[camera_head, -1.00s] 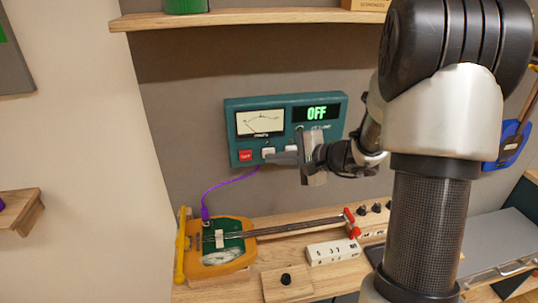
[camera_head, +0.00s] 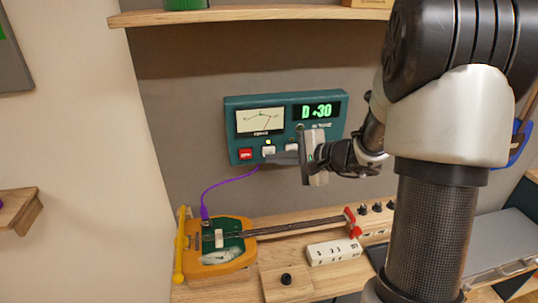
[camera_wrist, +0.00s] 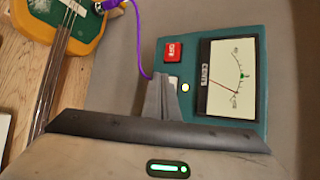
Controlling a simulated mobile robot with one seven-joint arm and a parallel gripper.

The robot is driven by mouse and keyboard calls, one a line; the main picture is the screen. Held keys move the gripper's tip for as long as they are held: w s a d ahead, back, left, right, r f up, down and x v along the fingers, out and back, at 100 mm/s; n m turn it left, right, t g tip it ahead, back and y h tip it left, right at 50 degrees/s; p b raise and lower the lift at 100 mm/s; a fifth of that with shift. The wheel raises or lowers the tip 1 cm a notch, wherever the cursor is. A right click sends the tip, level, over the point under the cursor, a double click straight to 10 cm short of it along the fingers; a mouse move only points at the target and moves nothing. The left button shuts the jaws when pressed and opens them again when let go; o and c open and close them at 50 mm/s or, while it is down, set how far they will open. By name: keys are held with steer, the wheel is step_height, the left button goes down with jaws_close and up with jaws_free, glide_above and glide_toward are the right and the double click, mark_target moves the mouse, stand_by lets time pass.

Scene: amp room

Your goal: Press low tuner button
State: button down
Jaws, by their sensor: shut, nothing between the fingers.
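The teal tuner (camera_head: 285,101) hangs on the grey wall, and its green display (camera_head: 319,111) reads "D +30". Its needle meter (camera_head: 261,121) points to the right of centre. A red button (camera_head: 246,154) and a white button (camera_head: 268,150) with a lit yellow lamp above it sit on its lower left. A second white button (camera_head: 291,147) is partly hidden. My gripper (camera_head: 270,158) is shut and empty, with its tips at the first white button. In the wrist view the closed fingers (camera_wrist: 160,98) cover part of that white button (camera_wrist: 174,82); contact is hard to judge.
A yellow and green stringed instrument (camera_head: 236,245) lies on the wooden bench below, joined to the tuner by a purple cable (camera_head: 222,184). A white block with holes (camera_head: 333,252) and a black knob on a board (camera_head: 286,280) are nearby. A shelf (camera_head: 250,17) runs above.

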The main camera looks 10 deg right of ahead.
steer(key=shift+s, duration=0.25)
steer(key=s+b, duration=0.2)
steer(key=s, duration=0.3)
stand_by(0.4)
stand_by(0.4)
steer(key=s+a+r+n+g+h+p, duration=0.1)
steer(key=s+a+r+n+g, duration=0.1)
steer(key=s+a+r+n, duration=0.3)
steer(key=s+a+r+n+g+p, duration=0.1)
steer(key=s+a+n+g, duration=0.2)
steer(key=s, duration=0.4)
steer(key=s+d+r+n+h+p, duration=0.1)
steer(key=s+d+r+n+h, duration=0.1)
steer(key=s, duration=0.4)
steer(key=s+d+r+n+h+p, duration=0.1)
steer(key=s+d+n+h, duration=0.2)
steer(key=s+d+h, duration=0.2)
steer(key=shift+s+r+n+t, duration=0.3)
steer(key=shift+s+r+n, duration=0.1)
steer(key=shift+s, duration=0.05)
